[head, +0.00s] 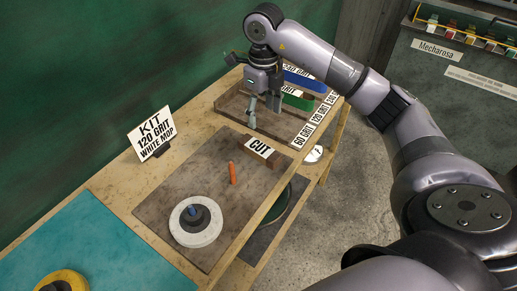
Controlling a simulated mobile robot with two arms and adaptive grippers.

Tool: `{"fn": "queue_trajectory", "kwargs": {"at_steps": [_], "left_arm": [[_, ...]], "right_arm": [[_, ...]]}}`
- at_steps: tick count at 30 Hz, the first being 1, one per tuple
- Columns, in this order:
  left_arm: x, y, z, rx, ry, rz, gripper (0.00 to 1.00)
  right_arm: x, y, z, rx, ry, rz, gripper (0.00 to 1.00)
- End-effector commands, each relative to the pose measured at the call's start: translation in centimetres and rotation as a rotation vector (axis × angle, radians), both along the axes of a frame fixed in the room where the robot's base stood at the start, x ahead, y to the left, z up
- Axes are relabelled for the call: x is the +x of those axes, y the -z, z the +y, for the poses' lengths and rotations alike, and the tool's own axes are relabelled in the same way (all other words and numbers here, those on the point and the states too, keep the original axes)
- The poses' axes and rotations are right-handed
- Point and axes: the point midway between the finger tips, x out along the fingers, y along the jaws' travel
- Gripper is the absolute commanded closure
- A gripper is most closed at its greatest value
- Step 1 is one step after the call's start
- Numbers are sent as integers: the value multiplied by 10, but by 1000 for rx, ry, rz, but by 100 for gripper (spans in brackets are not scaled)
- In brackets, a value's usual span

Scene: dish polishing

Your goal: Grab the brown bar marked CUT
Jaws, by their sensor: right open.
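The brown bar marked CUT (265,152) lies on the far right part of the dark mat (165,205), its white label facing up. My right gripper (263,115) hangs just beyond the bar, above the front of the wooden tray (229,108). Its fingers point down, apart and empty, and do not appear to touch the bar. My left gripper is not in the picture.
A white mop wheel (196,228) and an orange stick (232,173) are on the mat. Blue (305,80) and green (297,101) bars lie by the tray's grit labels. A kit sign (153,135) stands left, and a yellow wheel (62,281) lies front left.

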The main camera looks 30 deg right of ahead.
Motion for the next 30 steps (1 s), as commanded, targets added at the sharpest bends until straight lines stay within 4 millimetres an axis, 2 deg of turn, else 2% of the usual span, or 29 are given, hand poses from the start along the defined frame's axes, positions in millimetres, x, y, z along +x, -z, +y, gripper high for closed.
{"fn": "queue_trajectory", "kwargs": {"at_steps": [6, 12, 20, 25, 30], "left_arm": [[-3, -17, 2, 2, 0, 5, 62], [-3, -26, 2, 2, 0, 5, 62], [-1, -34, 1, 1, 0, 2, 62], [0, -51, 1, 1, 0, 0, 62], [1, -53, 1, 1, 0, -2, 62]], "right_arm": [[-1, 48, 1, 2, -2, 7, 39], [0, 83, 1, 3, -2, 3, 39], [2, 101, 3, 5, -4, 2, 39], [8, 125, 5, 5, -3, 5, 39], [8, 145, 4, 4, -3, 0, 39]]}}
